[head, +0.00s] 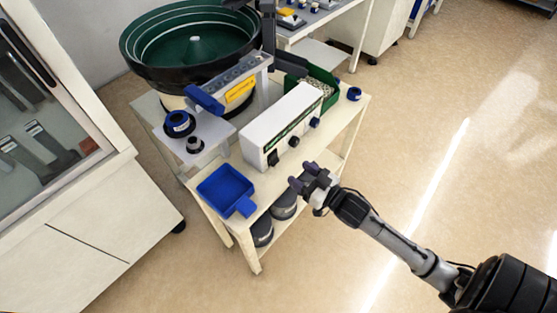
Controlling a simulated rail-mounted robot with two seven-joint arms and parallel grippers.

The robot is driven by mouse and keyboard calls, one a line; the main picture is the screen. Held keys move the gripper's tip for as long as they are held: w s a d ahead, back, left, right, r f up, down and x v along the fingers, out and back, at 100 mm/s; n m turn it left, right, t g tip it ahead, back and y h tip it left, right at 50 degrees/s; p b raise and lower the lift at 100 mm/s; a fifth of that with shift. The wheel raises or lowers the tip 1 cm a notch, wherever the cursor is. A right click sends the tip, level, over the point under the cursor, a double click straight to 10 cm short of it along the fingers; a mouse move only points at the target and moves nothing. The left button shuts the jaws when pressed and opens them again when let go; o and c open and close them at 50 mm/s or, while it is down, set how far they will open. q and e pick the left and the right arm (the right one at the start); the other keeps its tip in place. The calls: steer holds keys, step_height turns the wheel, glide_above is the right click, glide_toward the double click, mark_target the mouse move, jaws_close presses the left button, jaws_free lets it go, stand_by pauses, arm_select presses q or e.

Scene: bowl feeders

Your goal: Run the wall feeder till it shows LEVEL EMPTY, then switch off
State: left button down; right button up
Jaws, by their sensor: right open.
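A bowl feeder with a dark green bowl (160,52) and black outer rim stands on a cream cart by the wall, at the upper left of the head view. Any display text is too small to read. My right gripper (303,175) is open and empty, just in front of the control box and apart from it. My left gripper is not in view.
A blue tray (226,184) sits at the cart's front left corner. A green bin (326,80) of small parts stands behind the control box. Blue-and-black round parts (179,123) lie on a side plate. A glass-fronted cabinet (60,190) is at left. Floor at right is clear.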

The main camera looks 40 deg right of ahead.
mark_target(274, 155)
steer(key=w, duration=0.2)
steer(key=w+b, duration=0.1)
steer(key=w, duration=0.2)
steer(key=w+a+b, duration=0.1)
steer(key=w, duration=0.1)
steer(key=shift+w+f, duration=0.1)
steer(key=shift+w, duration=0.15)
steer(key=shift+w+b, duration=0.4)
steer(key=shift+w, duration=0.15)
